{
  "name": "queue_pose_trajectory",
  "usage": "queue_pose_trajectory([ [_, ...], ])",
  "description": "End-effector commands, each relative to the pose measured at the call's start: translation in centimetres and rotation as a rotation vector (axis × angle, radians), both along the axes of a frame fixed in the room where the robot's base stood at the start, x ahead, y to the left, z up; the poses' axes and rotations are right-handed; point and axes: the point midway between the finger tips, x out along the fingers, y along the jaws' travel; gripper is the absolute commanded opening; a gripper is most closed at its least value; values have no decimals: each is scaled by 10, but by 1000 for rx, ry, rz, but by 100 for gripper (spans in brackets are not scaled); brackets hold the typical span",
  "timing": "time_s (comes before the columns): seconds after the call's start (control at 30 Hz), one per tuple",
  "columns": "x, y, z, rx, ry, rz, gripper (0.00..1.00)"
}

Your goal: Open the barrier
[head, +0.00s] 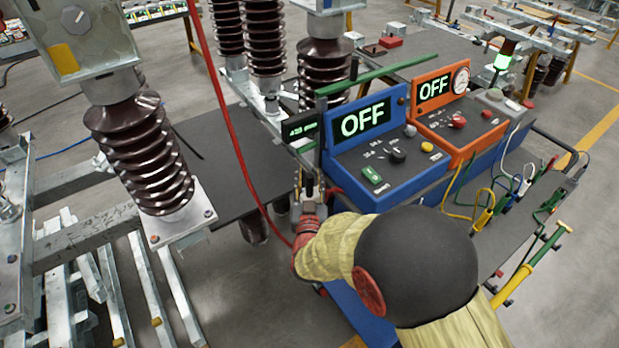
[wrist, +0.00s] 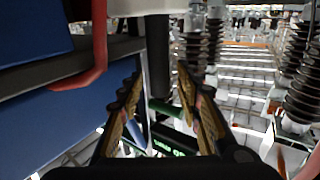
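A long green bar (head: 380,72), the likeliest barrier, runs level above the back of the instrument cart, with its left end at a dark upright post (head: 323,130). In the wrist view a short green piece (wrist: 165,107) shows beyond the fingers. My gripper (head: 309,190) is low at the cart's left rear corner, below the bar and near the post's foot. In the wrist view my gripper (wrist: 158,75) is open, its fingers apart. A dark post (wrist: 158,60) shows in the gap. I cannot tell whether it is between the fingers or behind them. My arm hides part of the cart.
The cart carries a blue unit (head: 372,150) and an orange unit (head: 460,110), both displaying OFF. A small dark display (head: 300,128) is beside the post. A red cable (head: 225,110) hangs left of my gripper. Brown insulators (head: 140,150) stand at left. Colored leads hang at right.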

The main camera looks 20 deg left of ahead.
Motion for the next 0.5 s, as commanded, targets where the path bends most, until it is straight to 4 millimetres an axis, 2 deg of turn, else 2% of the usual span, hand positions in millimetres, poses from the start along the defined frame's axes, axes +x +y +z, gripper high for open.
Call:
queue_pose_trajectory([
  [0.5, 0, 0, 0, 0, 0, 0, 5],
])
